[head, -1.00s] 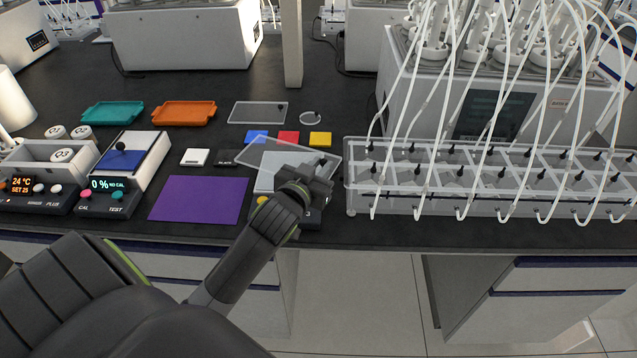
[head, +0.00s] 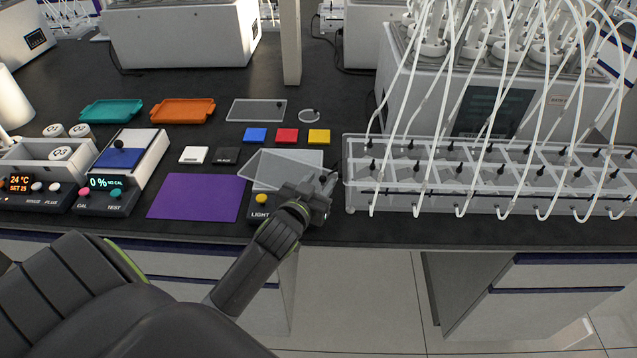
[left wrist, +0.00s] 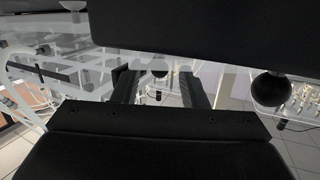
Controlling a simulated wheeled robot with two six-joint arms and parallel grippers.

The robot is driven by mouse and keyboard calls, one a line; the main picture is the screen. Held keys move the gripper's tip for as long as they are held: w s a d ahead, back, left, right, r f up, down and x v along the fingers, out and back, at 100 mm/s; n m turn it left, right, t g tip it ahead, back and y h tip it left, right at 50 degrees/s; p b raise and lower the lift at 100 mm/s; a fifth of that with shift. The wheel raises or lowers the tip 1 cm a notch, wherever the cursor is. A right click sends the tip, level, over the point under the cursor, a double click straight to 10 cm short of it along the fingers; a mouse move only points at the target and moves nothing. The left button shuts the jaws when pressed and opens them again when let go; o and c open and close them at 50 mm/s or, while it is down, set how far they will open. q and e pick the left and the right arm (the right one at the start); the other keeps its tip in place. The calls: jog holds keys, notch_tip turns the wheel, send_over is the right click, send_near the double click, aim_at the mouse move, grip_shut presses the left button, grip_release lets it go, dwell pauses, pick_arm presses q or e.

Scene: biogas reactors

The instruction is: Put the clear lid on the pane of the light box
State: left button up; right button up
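The light box (head: 259,212) has a yellow button and a pale pane (head: 312,157) on top, at the bench's front edge. The clear lid (head: 262,166) overlaps the pane in the head view, turned askew, with its left corner sticking out past the box's left side. I cannot tell whether it touches the pane. My left gripper (head: 318,192) is at the lid's right end, over the right part of the box, and appears shut on the lid's dark knob. In the left wrist view, the fingers (left wrist: 160,88) show with a dark ball between them. My right gripper is not in view.
A clear rack with tubes (head: 480,185) stands close right of the light box. Blue (head: 255,135), red (head: 287,135) and yellow (head: 319,137) squares lie behind it. A purple mat (head: 196,197) lies left. Another clear plate (head: 256,110) and a ring (head: 309,115) lie farther back.

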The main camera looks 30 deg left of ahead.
pick_arm(q)
jog(key=b+v, duration=0.1)
jog(key=v, duration=1.1)
jog(key=shift+f, duration=0.1)
dwell(0.4)
jog(key=s+f+g, duration=1.2)
jog(key=s+f, duration=0.1)
jog(key=s, duration=0.5)
notch_tip(320, 180, down, 26)
jog(key=s+a+g+h, duration=0.1)
jog(key=g, duration=0.1)
jog(key=s+d+f, duration=0.1)
jog(key=s+f, duration=1.3)
jog(key=shift+s+d+m+g+h, duration=0.2)
jog(key=shift+s+m+g+h, duration=0.1)
jog(key=shift+g, duration=0.1)
